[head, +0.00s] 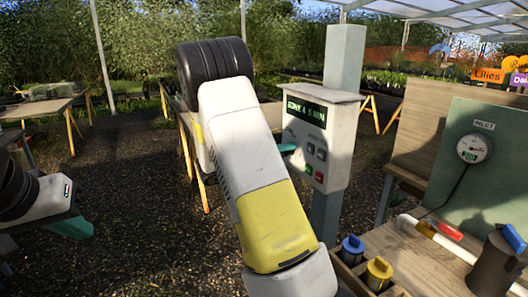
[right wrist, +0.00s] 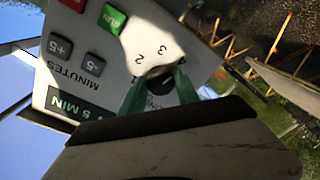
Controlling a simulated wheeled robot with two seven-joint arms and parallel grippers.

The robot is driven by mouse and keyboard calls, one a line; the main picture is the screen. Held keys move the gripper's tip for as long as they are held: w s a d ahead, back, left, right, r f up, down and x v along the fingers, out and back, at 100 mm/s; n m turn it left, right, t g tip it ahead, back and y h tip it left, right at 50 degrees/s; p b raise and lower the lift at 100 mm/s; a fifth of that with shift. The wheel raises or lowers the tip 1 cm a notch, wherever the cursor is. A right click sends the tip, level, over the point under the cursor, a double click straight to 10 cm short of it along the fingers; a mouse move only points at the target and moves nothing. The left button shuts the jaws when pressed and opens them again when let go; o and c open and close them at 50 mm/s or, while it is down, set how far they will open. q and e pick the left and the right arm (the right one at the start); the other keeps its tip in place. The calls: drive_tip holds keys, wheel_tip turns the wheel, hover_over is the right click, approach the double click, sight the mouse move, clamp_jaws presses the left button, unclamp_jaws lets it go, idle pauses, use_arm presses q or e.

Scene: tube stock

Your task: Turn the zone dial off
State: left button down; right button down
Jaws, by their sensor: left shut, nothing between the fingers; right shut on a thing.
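The zone dial (right wrist: 157,84) is a dark round knob with a pale mark on the face of the grey control box (head: 318,150). In the right wrist view the face appears upside down. My right gripper (right wrist: 160,86) has its green fingertips on either side of the dial and is shut on it. Printed numbers such as 2 and 3 show around the dial; which one it points at I cannot tell. In the head view my right arm hides the dial. The display (head: 306,113) seems to read zone 4, 5 min. My left gripper (head: 76,228) is shut and empty at the lower left.
The box has a green run button (right wrist: 112,19), a red button (head: 318,176) and grey minute buttons (right wrist: 92,64). A wooden bench (head: 425,262) with blue-topped and yellow-topped items and an inlet gauge (head: 474,148) stands at right. Gravel floor is open at left.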

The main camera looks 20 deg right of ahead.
drive_tip(key=shift+w+a+m+g, duration=0.1)
drive_tip(key=shift+m+g, duration=0.3)
drive_tip(key=shift+m, duration=5.35)
drive_tip(key=shift+w+d+m+g, duration=0.15)
drive_tip(key=shift+m+g, duration=0.25)
drive_tip(key=shift+m, duration=5.3)
drive_tip(key=shift+w+a+m+g, duration=0.15)
drive_tip(key=shift+m+g, duration=0.25)
drive_tip(key=shift+m, duration=5.35)
drive_tip(key=c, duration=0.9)
unclamp_jaws()
